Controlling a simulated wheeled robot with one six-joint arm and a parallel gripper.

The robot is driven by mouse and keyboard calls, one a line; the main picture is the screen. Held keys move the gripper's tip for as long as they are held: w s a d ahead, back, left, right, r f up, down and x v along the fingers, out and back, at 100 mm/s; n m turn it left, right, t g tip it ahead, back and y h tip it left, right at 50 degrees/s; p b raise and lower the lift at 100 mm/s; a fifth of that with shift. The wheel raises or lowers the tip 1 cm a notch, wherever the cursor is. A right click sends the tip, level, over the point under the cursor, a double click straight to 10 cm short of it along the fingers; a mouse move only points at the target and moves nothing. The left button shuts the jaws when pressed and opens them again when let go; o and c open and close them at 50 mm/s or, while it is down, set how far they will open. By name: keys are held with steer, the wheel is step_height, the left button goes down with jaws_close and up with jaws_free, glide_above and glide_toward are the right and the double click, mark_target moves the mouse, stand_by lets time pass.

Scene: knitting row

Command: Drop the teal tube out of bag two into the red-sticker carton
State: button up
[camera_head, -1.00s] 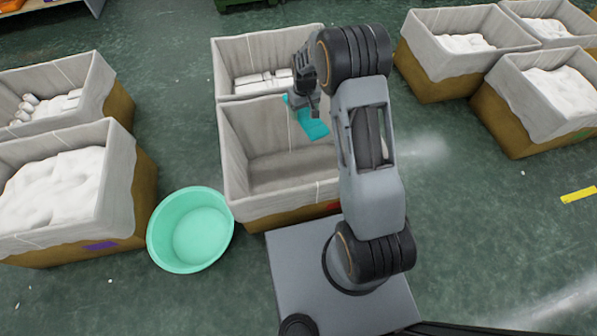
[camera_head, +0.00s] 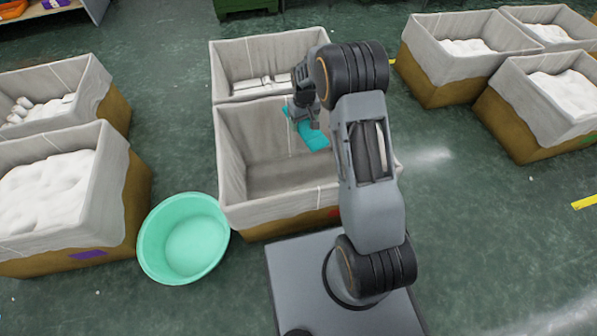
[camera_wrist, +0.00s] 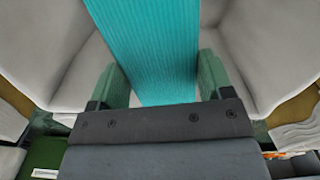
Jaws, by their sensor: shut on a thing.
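The teal tube (camera_head: 312,137) is in my gripper (camera_head: 306,116), which is shut on it. In the wrist view the tube (camera_wrist: 150,50) runs between the two green fingers of my gripper (camera_wrist: 160,78). The red-sticker carton (camera_head: 285,200) stands in front of my base, lined in grey, with its red sticker (camera_head: 334,212) low on the near side, partly hidden by my arm. The tube is over or in the back part of this carton's opening; its exact height is unclear. The carton's visible inside looks empty. I cannot tell which bag is bag two.
Another lined carton (camera_head: 235,55) with white packs adjoins behind. A mint basin (camera_head: 185,240) stands on the floor to the left. Beside it is a carton with a purple sticker (camera_head: 88,254). More filled cartons (camera_head: 440,70) stand at the right, with clear floor between.

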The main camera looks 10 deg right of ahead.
steer(key=o, duration=0.9)
steer(key=shift+r, duration=0.1)
step_height(320, 180, up, 14)
steer(key=p, duration=0.5)
steer(key=shift+f, duration=0.2)
steer(key=s+r+m+t+p, duration=0.1)
steer(key=s+r+p, duration=0.7)
steer(key=r, duration=0.5)
steer(key=s+r+m+t+p, duration=0.1)
steer(key=s+r+p, duration=0.8)
steer(key=r, duration=0.5)
steer(key=s+r+t+p, duration=0.1)
steer(key=s+r+p, duration=0.7)
steer(key=r+p, duration=0.3)
steer(key=shift+s+a+r+m+t, duration=0.1)
steer(key=shift+r+m, duration=0.05)
steer(key=shift+r, duration=0.3)
steer(key=shift+s+a+r+m+t, duration=0.1)
steer(key=shift+s+a+r, duration=0.05)
steer(key=shift+r, duration=0.3)
steer(key=shift+s+a+r+m+t, duration=0.1)
steer(key=shift+r+m, duration=0.05)
steer(key=shift+r, duration=0.3)
steer(key=shift+s+p, duration=0.3)
steer(key=shift+c, duration=0.2)
